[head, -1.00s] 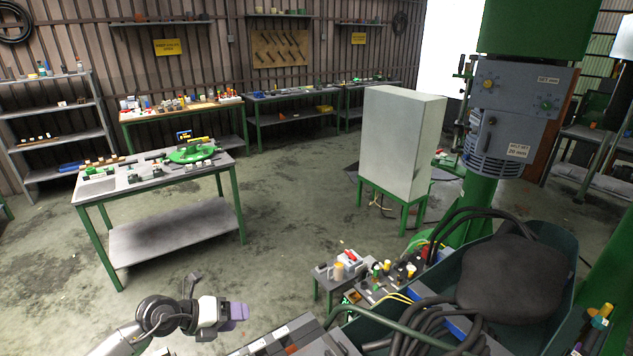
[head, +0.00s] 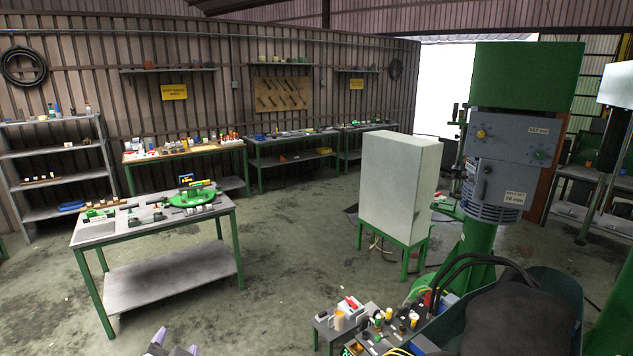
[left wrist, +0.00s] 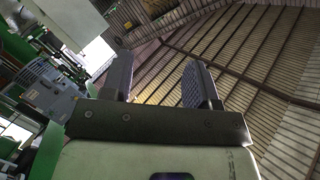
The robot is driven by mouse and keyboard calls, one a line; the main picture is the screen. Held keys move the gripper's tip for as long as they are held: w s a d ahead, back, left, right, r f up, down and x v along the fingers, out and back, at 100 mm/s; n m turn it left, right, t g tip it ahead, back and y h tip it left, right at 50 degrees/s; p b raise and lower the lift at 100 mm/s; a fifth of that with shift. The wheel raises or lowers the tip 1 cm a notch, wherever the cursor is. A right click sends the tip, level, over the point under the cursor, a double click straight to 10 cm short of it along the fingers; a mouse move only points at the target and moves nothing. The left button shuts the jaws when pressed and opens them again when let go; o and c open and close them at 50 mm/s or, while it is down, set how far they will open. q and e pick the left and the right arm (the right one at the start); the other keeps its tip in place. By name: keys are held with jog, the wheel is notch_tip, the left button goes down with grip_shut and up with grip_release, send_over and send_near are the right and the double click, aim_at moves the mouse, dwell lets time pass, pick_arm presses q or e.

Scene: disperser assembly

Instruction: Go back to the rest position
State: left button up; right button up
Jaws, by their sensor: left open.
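My left gripper (head: 172,343) shows only at the bottom edge of the head view, left of centre, with its tips pointing up over the floor. In the left wrist view its two dark fingers (left wrist: 158,82) stand well apart with nothing between them. Beyond the fingers are the ribbed wall and roof. My right gripper is in neither view.
A green-legged workbench (head: 97,232) with parts stands on the left. A pale grey cabinet (head: 398,185) on a green stand is right of centre. A green machine (head: 500,165) and a dark green bin (head: 565,300) are on the right. The middle floor (head: 290,240) is clear.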

pick_arm(q)
jog(key=s+f+n+g+h+p, duration=0.1)
jog(key=s+f+g+p, duration=0.3)
jog(key=s, duration=0.7)
jog(key=s+d+f+n+g+h+p, duration=0.1)
jog(key=s+f+g+p, duration=0.2)
jog(key=s+f, duration=0.4)
jog(key=s+d+f+n+g+h+p, duration=0.1)
jog(key=s+f+g+p, duration=0.3)
jog(key=s, duration=1.2)
notch_tip(320, 180, down, 3)
jog(key=shift+d+r+n+g+h+p, duration=0.25)
jog(key=shift+n+h+p, duration=0.25)
jog(key=shift+p, duration=0.3)
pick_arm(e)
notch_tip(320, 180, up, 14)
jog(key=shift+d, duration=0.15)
pick_arm(q)
jog(key=shift+f, duration=0.1)
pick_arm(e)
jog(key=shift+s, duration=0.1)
